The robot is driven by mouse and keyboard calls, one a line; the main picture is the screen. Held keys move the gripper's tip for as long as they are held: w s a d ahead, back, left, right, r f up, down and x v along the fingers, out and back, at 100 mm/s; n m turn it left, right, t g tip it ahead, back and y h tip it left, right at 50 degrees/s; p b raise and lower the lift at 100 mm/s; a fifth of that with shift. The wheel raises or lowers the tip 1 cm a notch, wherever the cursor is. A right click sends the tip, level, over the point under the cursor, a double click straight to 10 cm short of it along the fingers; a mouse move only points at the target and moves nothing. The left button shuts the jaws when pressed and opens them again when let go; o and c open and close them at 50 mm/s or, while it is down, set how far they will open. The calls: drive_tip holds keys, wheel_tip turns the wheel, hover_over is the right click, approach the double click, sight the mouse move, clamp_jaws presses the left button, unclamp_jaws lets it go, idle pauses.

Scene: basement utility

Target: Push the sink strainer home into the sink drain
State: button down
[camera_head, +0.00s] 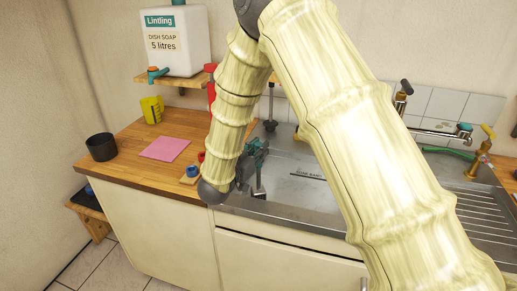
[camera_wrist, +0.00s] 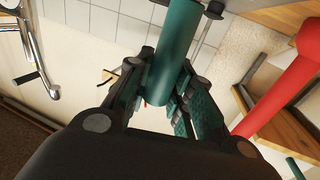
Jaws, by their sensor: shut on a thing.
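My gripper (camera_head: 256,152) hangs over the left end of the steel sink (camera_head: 300,186). In the wrist view, my gripper (camera_wrist: 163,78) is shut on a teal cylinder (camera_wrist: 178,42), which looks like the handle of the sink strainer. In the head view, a dark, narrow piece (camera_head: 259,184) shows below the fingers; it seems to be the strainer's lower part. Its rim is too small to make out. I cannot see the drain, and I cannot tell whether the strainer touches the sink floor. My arm covers part of the basin.
The wooden counter (camera_head: 128,150) left of the sink holds a black cup (camera_head: 102,147), a pink cloth (camera_head: 165,149) and a yellow jug (camera_head: 152,110). A dark-footed stem (camera_head: 270,122) stands behind the sink. Brass taps (camera_head: 480,152) and a green hose (camera_head: 447,151) are at the right.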

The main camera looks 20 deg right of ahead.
drive_tip(key=shift+f+b, duration=0.55)
drive_tip(key=shift+f, duration=0.55)
drive_tip(key=c, duration=1.2)
unclamp_jaws()
drive_tip(key=shift+o, duration=0.2)
drive_tip(key=v, duration=1.2)
